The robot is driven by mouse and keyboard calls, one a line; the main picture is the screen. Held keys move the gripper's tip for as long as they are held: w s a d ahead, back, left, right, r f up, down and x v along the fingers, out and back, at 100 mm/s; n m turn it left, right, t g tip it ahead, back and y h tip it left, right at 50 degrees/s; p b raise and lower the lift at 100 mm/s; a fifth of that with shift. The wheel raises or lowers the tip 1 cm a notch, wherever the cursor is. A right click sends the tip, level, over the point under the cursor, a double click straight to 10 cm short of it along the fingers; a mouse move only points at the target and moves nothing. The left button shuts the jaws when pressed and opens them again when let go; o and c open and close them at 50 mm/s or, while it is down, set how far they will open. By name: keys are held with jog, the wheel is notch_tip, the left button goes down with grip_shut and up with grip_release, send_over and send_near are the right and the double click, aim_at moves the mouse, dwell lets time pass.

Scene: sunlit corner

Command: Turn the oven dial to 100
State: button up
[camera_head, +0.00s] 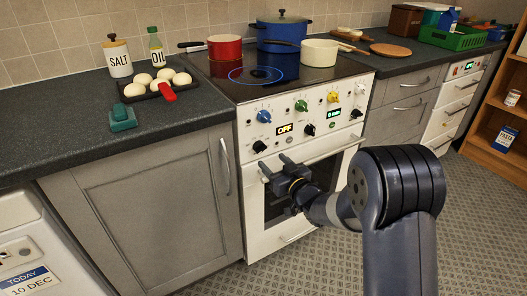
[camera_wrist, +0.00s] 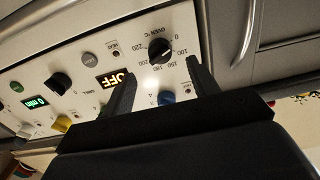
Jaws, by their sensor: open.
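The oven dial (camera_head: 259,146) is a round black knob at the lower left of the white oven's control panel (camera_head: 290,127). In the wrist view the black dial (camera_wrist: 159,50) sits in a ring of printed numbers that includes 100, 150, 180, 200 and 220, with "OVEN °C" beside it. A pale pointer mark shows on the dial, but I cannot tell for sure which number it meets. My gripper (camera_head: 274,164) is open and empty in front of the panel, just below the dial. In the wrist view its fingers (camera_wrist: 161,78) stand apart, with the dial beyond and between their tips.
A display reading OFF (camera_head: 285,129) and blue (camera_head: 264,116), green, yellow and other black knobs lie close by. The oven door handle (camera_head: 325,153) runs below the panel. Red (camera_head: 225,47), blue and cream pots stand on the hob. The floor before the oven is clear.

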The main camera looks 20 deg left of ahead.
aim_at(262, 151)
jog(key=shift+x, duration=3.45)
jog(key=shift+c, duration=0.5)
jog(key=c, duration=0.9)
jog(key=shift+m, duration=0.4)
jog(key=m+p, duration=0.1)
jog(key=m, duration=0.3)
jog(key=shift+m+p, duration=0.7)
jog(key=shift+m, duration=1.3)
